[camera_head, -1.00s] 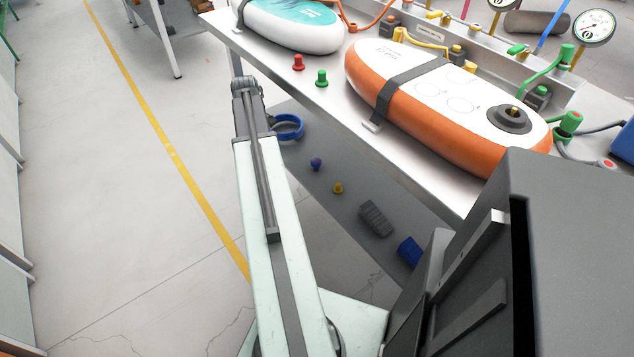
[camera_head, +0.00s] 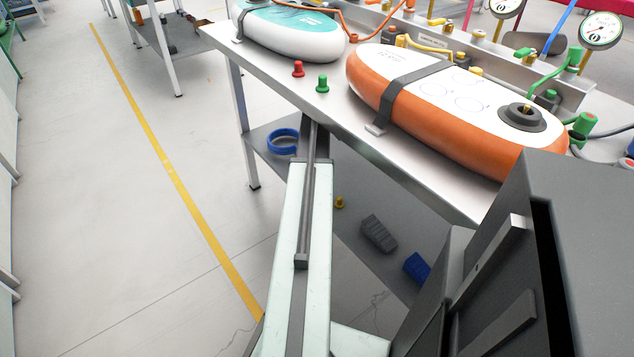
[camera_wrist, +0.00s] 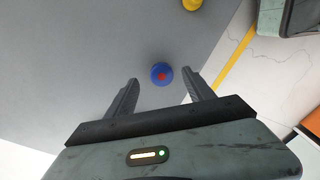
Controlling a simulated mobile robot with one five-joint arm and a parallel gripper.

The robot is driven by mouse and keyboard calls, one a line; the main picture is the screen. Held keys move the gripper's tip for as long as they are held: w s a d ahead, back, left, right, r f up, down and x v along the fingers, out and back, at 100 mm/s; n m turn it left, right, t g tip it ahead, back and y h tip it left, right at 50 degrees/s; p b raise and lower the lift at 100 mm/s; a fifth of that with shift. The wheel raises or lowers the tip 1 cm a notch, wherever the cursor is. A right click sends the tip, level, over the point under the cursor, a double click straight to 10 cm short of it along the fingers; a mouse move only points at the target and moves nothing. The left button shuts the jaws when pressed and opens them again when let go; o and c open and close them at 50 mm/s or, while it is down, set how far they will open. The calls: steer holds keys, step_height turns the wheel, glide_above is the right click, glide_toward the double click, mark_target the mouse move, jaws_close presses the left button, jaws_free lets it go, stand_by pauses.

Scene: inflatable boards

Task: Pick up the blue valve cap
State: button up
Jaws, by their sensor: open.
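In the wrist view a round blue valve cap (camera_wrist: 161,75) with a red centre sits on the grey shelf. My gripper (camera_wrist: 160,78) is open, and the cap shows between its two fingertips, a little nearer the right one. Nothing is held; the height of the fingers above the cap cannot be told. In the head view my arm reaches in at the lower shelf, and the gripper and the blue cap are hidden there.
A steel table (camera_head: 400,150) with an orange-white board (camera_head: 440,100) and red (camera_head: 298,69) and green (camera_head: 322,84) caps stands above the lower shelf. On that shelf lie a blue ring (camera_head: 283,141), a yellow cap (camera_head: 340,202), a grey block (camera_head: 378,233) and a blue block (camera_head: 417,267).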

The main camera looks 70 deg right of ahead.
step_height(320, 180, down, 5)
steer(key=b, duration=0.5)
steer(key=shift+a+f, duration=0.1)
steer(key=shift+f, duration=0.1)
steer(key=shift+r, duration=0.2)
jaws_close()
